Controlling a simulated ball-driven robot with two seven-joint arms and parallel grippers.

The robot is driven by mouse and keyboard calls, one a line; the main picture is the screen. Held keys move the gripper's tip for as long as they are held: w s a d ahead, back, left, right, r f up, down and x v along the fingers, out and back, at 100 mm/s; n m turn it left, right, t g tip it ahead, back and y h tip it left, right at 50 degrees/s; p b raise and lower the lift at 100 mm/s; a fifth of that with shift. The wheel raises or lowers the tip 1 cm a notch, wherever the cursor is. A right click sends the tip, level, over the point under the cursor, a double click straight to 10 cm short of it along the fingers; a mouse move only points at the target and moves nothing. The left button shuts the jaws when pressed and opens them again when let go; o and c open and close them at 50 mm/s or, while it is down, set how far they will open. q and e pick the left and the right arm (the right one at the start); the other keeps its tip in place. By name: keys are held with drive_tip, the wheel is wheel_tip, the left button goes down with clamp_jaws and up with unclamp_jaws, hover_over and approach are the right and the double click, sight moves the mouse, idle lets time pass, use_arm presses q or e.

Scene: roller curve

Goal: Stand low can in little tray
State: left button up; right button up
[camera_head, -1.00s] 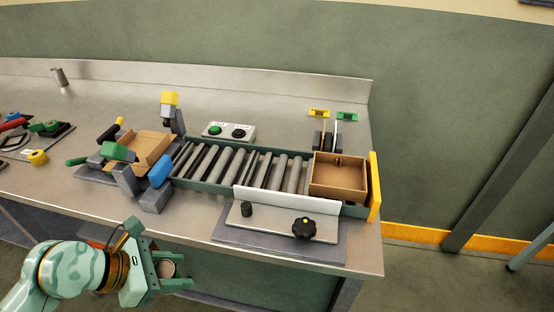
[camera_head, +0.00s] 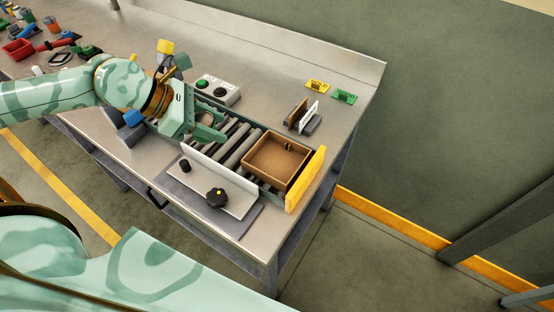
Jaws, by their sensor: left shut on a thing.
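The little tray (camera_head: 272,163) is a brown, open, square box at the right end of the roller track, and its floor looks bare except for a small notch or peg at the far wall. My left gripper (camera_head: 208,123) is over the rollers, left of the tray and apart from it. It is shut on the low can (camera_head: 206,117), a short round thing with a brownish top, mostly hidden by the green fingers. My right gripper is not in view.
A yellow end plate (camera_head: 306,180) stands right of the tray. A white guide rail with a black knob (camera_head: 217,198) runs along the near side. A button box (camera_head: 217,91) and small upright plates (camera_head: 303,116) stand behind the rollers.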

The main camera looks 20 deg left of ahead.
use_arm(q)
drive_tip(key=w+d+b, duration=0.1)
drive_tip(key=d+f+b, duration=0.1)
drive_tip(key=d, duration=0.1)
drive_tip(key=w+d+f+b, duration=0.1)
drive_tip(key=shift+w+d+f, duration=0.1)
drive_tip(key=shift+w+d, duration=0.1)
drive_tip(key=shift+w, duration=0.1)
drive_tip(key=x, duration=0.7)
drive_tip(key=shift+s+d+f+b, duration=0.15)
drive_tip(key=shift+s+f+b, duration=0.05)
drive_tip(key=shift+s+b, duration=0.1)
drive_tip(key=shift+w+d+f, duration=0.15)
drive_tip(key=shift+d+f, duration=0.2)
drive_tip(key=shift+f, duration=0.15)
wheel_tip(320, 180, down, 3)
drive_tip(key=shift+f+b, duration=0.15)
drive_tip(key=shift+b, duration=0.25)
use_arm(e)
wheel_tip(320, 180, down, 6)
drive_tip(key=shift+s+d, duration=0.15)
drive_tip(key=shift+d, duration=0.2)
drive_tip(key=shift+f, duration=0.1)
use_arm(q)
drive_tip(key=o, duration=0.8)
drive_tip(key=shift+o, duration=0.2)
